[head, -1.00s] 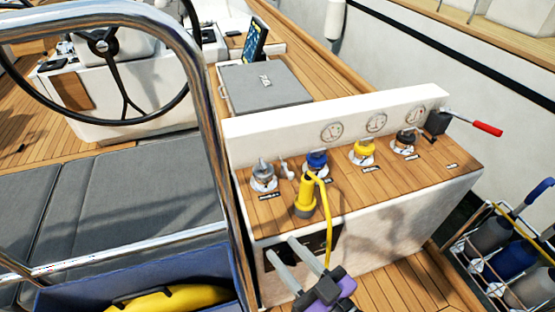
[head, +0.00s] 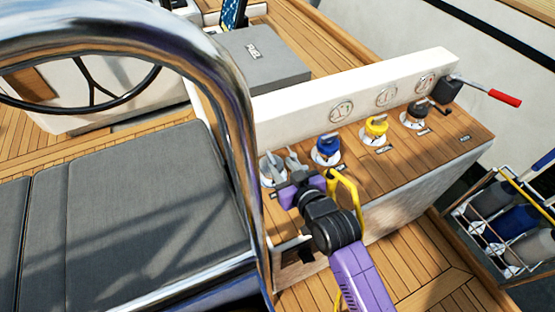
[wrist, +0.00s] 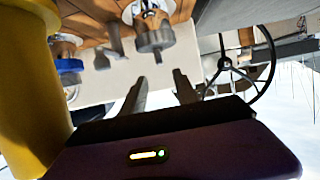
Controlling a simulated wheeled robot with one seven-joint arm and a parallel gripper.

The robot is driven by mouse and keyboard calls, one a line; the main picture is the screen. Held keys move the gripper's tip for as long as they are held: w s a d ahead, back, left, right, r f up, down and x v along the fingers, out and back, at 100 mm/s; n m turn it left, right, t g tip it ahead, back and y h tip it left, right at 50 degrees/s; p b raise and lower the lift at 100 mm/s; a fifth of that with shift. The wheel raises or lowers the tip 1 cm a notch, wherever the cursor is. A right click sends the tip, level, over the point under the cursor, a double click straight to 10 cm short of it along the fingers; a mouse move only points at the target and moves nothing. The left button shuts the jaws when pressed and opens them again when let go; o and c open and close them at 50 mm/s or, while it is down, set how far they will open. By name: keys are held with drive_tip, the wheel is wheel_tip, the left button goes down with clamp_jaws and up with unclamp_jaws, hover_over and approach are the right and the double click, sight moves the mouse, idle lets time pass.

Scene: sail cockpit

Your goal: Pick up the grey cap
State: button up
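The grey cap (wrist: 155,38) sits on a round white fitting at the top middle of the wrist view. In the head view it is at the left end of the row of caps on the wooden console top (head: 448,148), where my fingers overlap it and the two are hard to tell apart. My gripper (head: 284,164) is over that end of the console. In the wrist view my gripper (wrist: 163,86) is open, with nothing between its two fingers. The cap appears beyond the fingertips, and the remaining distance is unclear.
A blue cap (head: 327,148), a yellow cap (head: 376,128) and a dark cap (head: 416,112) continue the row rightward. A steel rail (head: 240,110) rises left of the console. A red-handled lever (head: 503,97) is at the far right.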

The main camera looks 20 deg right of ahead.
sight(272, 159)
drive_tip(key=shift+f, duration=0.45)
drive_tip(key=shift+p+x, duration=0.45)
drive_tip(key=shift+x, duration=3.25)
drive_tip(key=shift+a, duration=0.15)
clamp_jaws()
